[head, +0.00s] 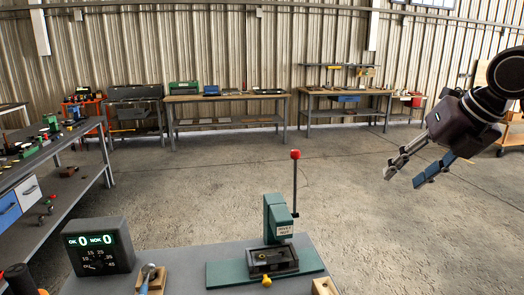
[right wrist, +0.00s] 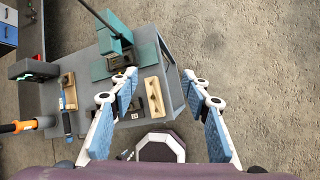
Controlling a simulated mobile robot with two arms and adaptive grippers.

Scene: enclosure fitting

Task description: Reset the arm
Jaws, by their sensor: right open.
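My right gripper (head: 402,178) is open and empty, held in the air at the right of the head view, well apart from the bench. In the right wrist view its open fingers (right wrist: 158,76) spread over the bench edge and the floor. A green press (head: 277,220) stands on the grey bench, with an upright lever ending in a red knob (head: 295,154). A dark box-like part (head: 272,261) sits at the foot of the press. The press also shows in the right wrist view (right wrist: 146,52). My left gripper is not in view.
A counter box (head: 98,245) showing OK 0 and NOK 0 stands on the bench left of the press. Wooden blocks (right wrist: 154,98) lie near the press. A side bench (head: 50,165) runs along the left. Workbenches line the back wall. The concrete floor between is clear.

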